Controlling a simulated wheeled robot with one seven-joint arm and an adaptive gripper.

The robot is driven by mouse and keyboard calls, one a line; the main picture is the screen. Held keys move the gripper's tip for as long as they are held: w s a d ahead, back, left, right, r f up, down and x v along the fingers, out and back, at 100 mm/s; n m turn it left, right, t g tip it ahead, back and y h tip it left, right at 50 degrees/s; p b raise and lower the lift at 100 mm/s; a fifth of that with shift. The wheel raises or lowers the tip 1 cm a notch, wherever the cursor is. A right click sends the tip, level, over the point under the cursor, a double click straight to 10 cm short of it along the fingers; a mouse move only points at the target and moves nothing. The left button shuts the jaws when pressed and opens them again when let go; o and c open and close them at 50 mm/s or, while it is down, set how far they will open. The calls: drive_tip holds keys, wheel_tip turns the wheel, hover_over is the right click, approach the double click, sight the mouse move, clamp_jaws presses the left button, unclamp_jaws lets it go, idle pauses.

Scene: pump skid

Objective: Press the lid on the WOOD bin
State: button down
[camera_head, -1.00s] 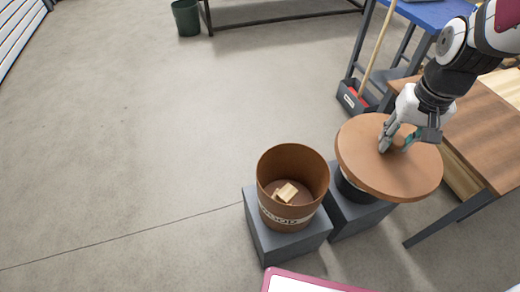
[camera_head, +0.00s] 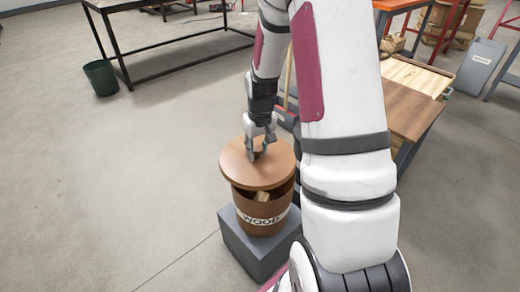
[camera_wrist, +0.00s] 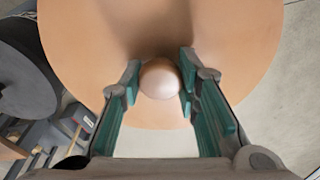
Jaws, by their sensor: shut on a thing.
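The WOOD bin (camera_head: 278,226) is a brown round bin with a white WOOD label, standing upright on a grey block (camera_head: 240,240). A wood piece (camera_head: 262,196) shows inside through a gap under the lid. The round brown lid (camera_head: 238,170) is over the bin's mouth, with an open gap at the front and right; it is not seated flush. My gripper (camera_head: 258,152) points down, shut on the lid's round knob, which shows between the green-padded fingers in the wrist view (camera_wrist: 160,79). Whether the lid's far edge touches the rim is hidden.
My arm hides the area right of the bin. A dark round container (camera_wrist: 22,80) shows beside the lid in the wrist view. A wooden table (camera_head: 412,108) stands at right, a dark-framed bench (camera_head: 150,68) behind, a green bucket (camera_head: 100,78) far left. Left floor is clear.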

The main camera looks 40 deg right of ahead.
drive_tip(key=shift+s+d+f, duration=0.15)
drive_tip(key=shift+d+f, duration=0.45)
drive_tip(key=shift+d, duration=0.2)
wheel_tip(320, 180, down, 6)
drive_tip(key=b, duration=0.4)
drive_tip(key=shift+b, duration=0.35)
drive_tip(key=shift+s+d+f, duration=0.1)
drive_tip(key=shift+f, duration=0.1)
idle(1.5)
drive_tip(key=c, duration=1.1)
unclamp_jaws()
drive_tip(key=shift+o, duration=0.3)
drive_tip(key=o, duration=0.4)
drive_tip(key=shift+r, duration=0.15)
